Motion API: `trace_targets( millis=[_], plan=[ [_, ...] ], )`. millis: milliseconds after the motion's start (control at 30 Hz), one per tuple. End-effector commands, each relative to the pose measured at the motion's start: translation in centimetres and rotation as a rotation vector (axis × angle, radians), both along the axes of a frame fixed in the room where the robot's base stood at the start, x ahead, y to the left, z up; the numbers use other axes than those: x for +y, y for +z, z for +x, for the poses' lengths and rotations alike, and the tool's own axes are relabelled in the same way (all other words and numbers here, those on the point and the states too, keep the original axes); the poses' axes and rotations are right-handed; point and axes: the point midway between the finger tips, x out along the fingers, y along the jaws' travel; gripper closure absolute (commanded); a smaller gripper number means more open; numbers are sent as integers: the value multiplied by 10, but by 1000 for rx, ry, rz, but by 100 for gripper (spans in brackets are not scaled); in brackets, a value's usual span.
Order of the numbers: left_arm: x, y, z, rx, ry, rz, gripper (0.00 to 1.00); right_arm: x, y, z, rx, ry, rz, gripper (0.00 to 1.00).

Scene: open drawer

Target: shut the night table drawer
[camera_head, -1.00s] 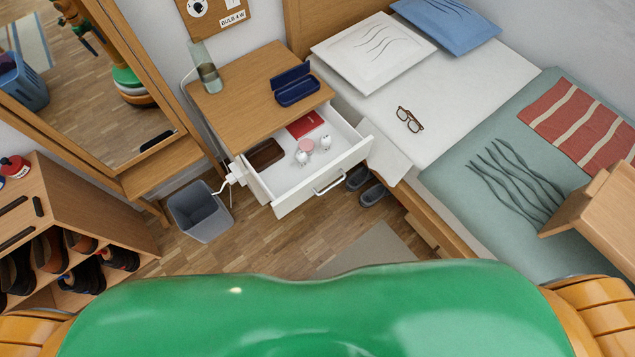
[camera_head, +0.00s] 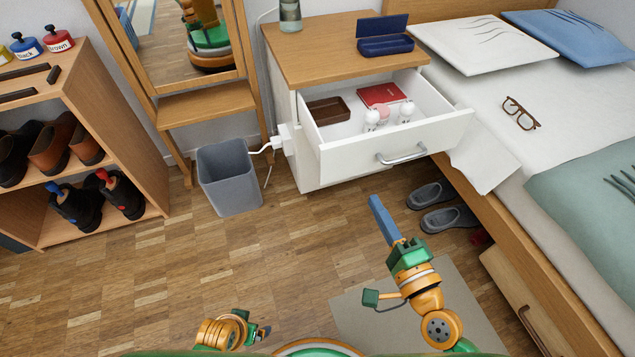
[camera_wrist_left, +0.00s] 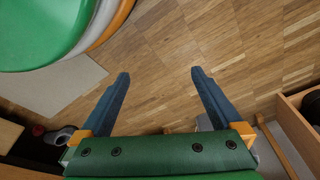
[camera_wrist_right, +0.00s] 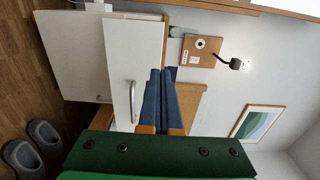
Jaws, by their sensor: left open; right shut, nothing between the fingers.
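The night table (camera_head: 300,70) has a wooden top and white sides. Its white drawer (camera_head: 345,160) is pulled well out and has a metal bar handle (camera_head: 402,155). The drawer holds a brown tray (camera_head: 328,111), a red booklet (camera_head: 380,94) and small white and pink items. My right gripper (camera_head: 374,203) is shut and empty, below and in front of the drawer front in the head view. The right wrist view shows its fingers (camera_wrist_right: 160,72) beside the handle (camera_wrist_right: 132,102); contact cannot be told. My left gripper (camera_wrist_left: 160,74) is open and empty above the floor; it shows low in the head view (camera_head: 265,331).
A grey bin (camera_head: 228,180) stands left of the night table, beside a white plug and cable. Slippers (camera_head: 447,217) lie on the floor by the bed (camera_head: 470,105). A shoe rack (camera_head: 110,110) stands at left. The floor before the drawer is clear.

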Motion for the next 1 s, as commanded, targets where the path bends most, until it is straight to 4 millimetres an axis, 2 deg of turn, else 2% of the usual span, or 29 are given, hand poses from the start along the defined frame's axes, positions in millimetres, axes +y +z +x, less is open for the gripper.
trace_targets(
  millis=[133,367,600,800,1000],
  plan=[
    [1,0,-4,7,-1,2,1,8,8,23,-4,-3,3,100],
    [2,-7,-8,9,-2,3,1,26,6,71,-4,0,-1,100],
    [1,-3,-3,2,-1,1,1,41,4,113,-1,0,-4,100],
    [0,3,0,0,0,0,1,46,3,128,0,-1,-6,100],
    [0,4,0,-1,0,0,1,46,4,128,0,-1,-8,100]
  ],
)
